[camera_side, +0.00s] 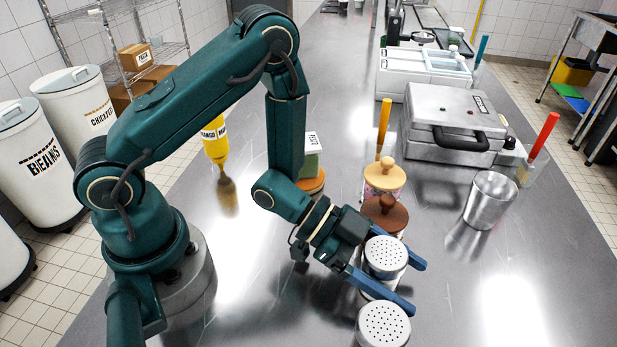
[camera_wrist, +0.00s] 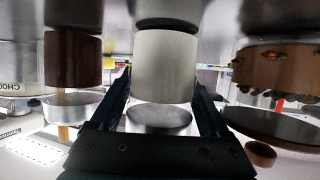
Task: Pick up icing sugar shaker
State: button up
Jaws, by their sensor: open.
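A shaker with a round, perforated metal lid (camera_side: 386,253) stands upright on the counter in the side view. In the wrist view its body is a plain white cylinder (camera_wrist: 165,65), which fits icing sugar; no label is readable. My gripper (camera_side: 413,286) is open, with one blue finger on each side of this shaker. The wrist view also shows the white body between the two dark fingers (camera_wrist: 162,82). Narrow gaps seem to remain, but I cannot tell whether either finger touches. In the side view, the lid and near finger hide most of the body.
A second shaker (camera_side: 383,326), with brown contents (camera_wrist: 72,58) in the wrist view, stands close on the near side. A brown-lidded jar (camera_side: 385,213) and wooden-lidded jar (camera_side: 385,176) stand close behind. A metal cup (camera_side: 490,200) is farther right; the counter's front right is clear.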

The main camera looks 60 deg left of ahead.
jog(key=shift+c, duration=0.3)
jog(key=c, duration=1)
jog(key=shift+c, duration=0.4)
jog(key=shift+r, duration=0.15)
